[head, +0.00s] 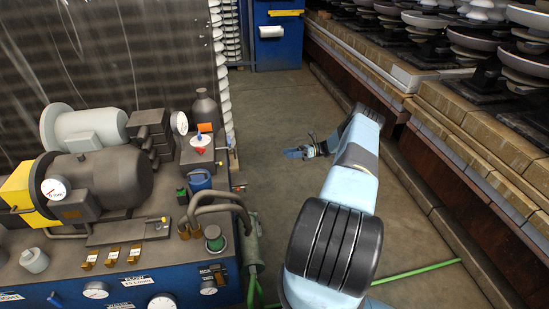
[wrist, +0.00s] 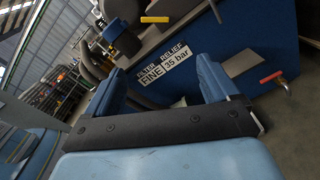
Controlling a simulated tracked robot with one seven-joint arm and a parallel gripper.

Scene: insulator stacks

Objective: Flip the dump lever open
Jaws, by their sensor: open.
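The dump lever carries no label that I can read. A red lever handle (wrist: 272,76) on a small metal valve sits at the right in the wrist view, low on the unit's blue side. A yellow lever handle (wrist: 155,19) shows at the top. I cannot tell which is the dump lever. My gripper (wrist: 158,64) is open and empty, its two blue fingers spread before the filter and relief labels (wrist: 165,67). The red handle is right of the fingers, apart from them. In the head view my gripper (head: 303,151) is right of the hydraulic unit (head: 120,260).
The unit's top is crowded with a motor (head: 105,180), gauges, hoses and a dark bottle (head: 206,108). Insulator stacks (head: 480,40) stand on a ledge at right. A green hose (head: 415,270) crosses the floor. The aisle floor (head: 270,110) is open.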

